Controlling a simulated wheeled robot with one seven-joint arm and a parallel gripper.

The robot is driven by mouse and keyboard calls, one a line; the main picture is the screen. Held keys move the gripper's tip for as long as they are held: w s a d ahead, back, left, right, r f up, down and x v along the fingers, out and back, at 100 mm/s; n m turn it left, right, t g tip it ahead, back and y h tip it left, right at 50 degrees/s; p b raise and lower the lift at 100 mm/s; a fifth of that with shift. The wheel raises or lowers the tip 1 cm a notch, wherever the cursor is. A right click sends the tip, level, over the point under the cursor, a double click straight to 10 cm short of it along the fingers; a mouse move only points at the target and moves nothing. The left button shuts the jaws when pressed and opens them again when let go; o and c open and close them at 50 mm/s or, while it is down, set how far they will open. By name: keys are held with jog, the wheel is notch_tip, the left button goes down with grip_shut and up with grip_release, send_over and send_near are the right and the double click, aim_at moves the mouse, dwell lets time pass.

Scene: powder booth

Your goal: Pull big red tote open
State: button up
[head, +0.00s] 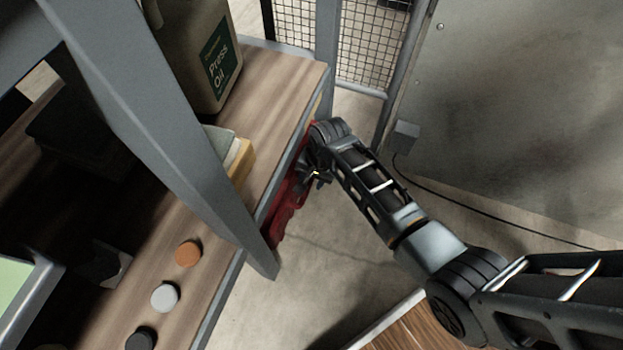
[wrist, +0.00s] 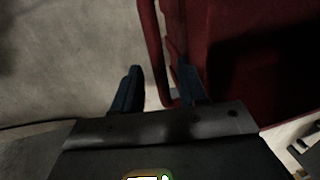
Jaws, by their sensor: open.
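The big red tote (head: 284,208) shows in the head view as a red strip under the edge of the wooden worktop. Most of it is hidden below the worktop and behind my gripper. In the wrist view the red tote (wrist: 245,40) fills the right side, its inner part in dark shadow. A red bar or rim (wrist: 152,45) runs down its left side. My gripper (wrist: 158,86) is open, with one dark finger left of this bar and the other to its right. I cannot tell whether either finger touches it. In the head view my gripper (head: 318,178) is beside the tote.
The worktop (head: 275,90) carries a press oil jug (head: 205,60), a yellow block (head: 240,160) and several round knobs or caps. A grey post (head: 150,110) crosses in front. A grey metal panel (head: 520,110) stands at right, with a cable on the floor. Bare floor (head: 310,270) lies beside the tote.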

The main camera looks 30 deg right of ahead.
grip_shut()
dwell(0.4)
dwell(0.4)
